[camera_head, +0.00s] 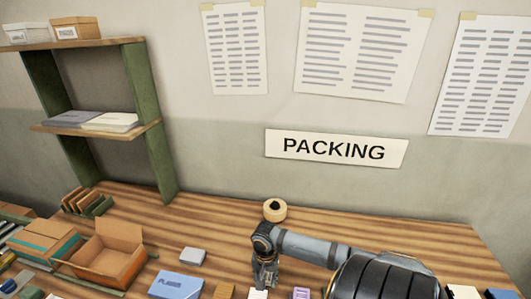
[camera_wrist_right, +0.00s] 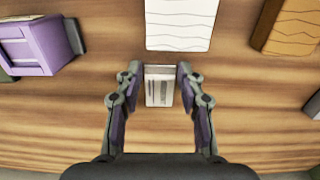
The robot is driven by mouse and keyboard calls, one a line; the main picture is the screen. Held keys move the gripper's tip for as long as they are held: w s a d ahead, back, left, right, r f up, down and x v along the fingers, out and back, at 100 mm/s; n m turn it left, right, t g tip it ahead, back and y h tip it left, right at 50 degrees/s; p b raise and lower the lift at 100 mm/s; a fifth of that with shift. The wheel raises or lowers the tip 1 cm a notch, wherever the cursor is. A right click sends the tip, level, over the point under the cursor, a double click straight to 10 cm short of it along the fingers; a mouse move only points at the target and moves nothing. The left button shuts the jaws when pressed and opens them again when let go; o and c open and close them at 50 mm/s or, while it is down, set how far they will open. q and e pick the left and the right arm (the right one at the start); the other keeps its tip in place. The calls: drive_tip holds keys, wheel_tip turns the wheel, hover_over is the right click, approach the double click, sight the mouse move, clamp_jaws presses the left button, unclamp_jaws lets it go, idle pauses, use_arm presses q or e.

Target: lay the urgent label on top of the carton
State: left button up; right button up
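My right gripper (camera_head: 264,283) points down over the bench front, and it also shows in the right wrist view (camera_wrist_right: 157,76). Its fingers are apart, on either side of a small pale block with printed lines (camera_wrist_right: 159,91). I see a gap at each side of the block; whether it is the urgent label I cannot tell, as its print is unreadable. A brown carton (camera_head: 122,268) with an upright flap stands at the left of the bench. Another carton with a teal band (camera_head: 40,247) is left of it. My left gripper is not in view.
A blue box (camera_head: 177,284), a grey block (camera_head: 193,256) and a tape roll (camera_head: 275,210) are on the bench. A purple box (camera_wrist_right: 45,45), a white wavy-lined item (camera_wrist_right: 180,24) and a brown block (camera_wrist_right: 292,25) surround the pale block. The back right bench is clear.

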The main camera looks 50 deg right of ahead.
drive_tip(key=shift+o, duration=0.7)
drive_tip(key=shift+r, duration=0.35)
wheel_tip(320, 180, up, 12)
drive_tip(key=p, duration=0.4)
drive_tip(key=shift+f+p, duration=0.15)
drive_tip(key=shift+p, duration=0.2)
drive_tip(key=shift+f, duration=0.1)
